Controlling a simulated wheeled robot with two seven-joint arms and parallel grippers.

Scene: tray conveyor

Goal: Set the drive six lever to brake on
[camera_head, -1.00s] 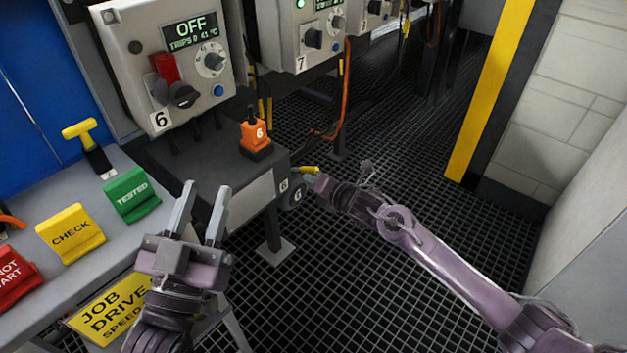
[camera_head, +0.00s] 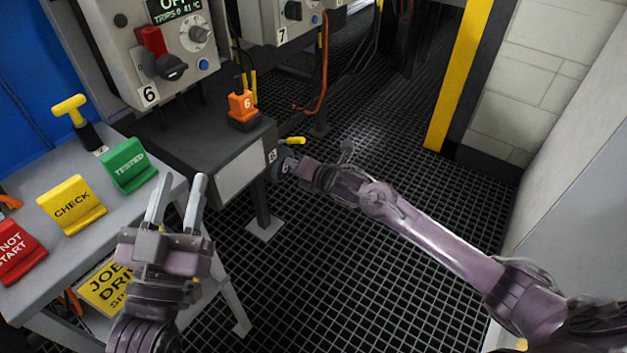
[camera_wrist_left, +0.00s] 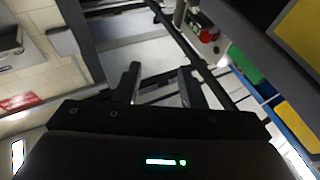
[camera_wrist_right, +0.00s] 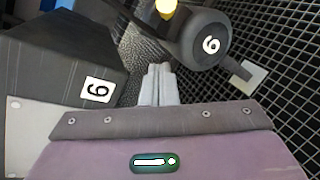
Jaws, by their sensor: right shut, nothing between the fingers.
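The drive six lever has a yellow handle (camera_head: 292,140) and a grey round hub (camera_head: 283,167) marked 6, on the right side of the dark drive housing. The handle points to the right in the head view. In the right wrist view the hub (camera_wrist_right: 211,45) is large and close, with the yellow knob (camera_wrist_right: 166,6) at the top edge. My right gripper (camera_head: 299,166) is shut and empty beside the hub; its fingertips (camera_wrist_right: 158,68) are just left of the hub in the wrist view. I cannot tell whether they touch. My left gripper (camera_head: 177,190) is open and empty, in front of the bench.
The bench (camera_head: 30,285) holds red, yellow and green signs. A wall (camera_head: 570,150) stands at right; the grating floor is clear between.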

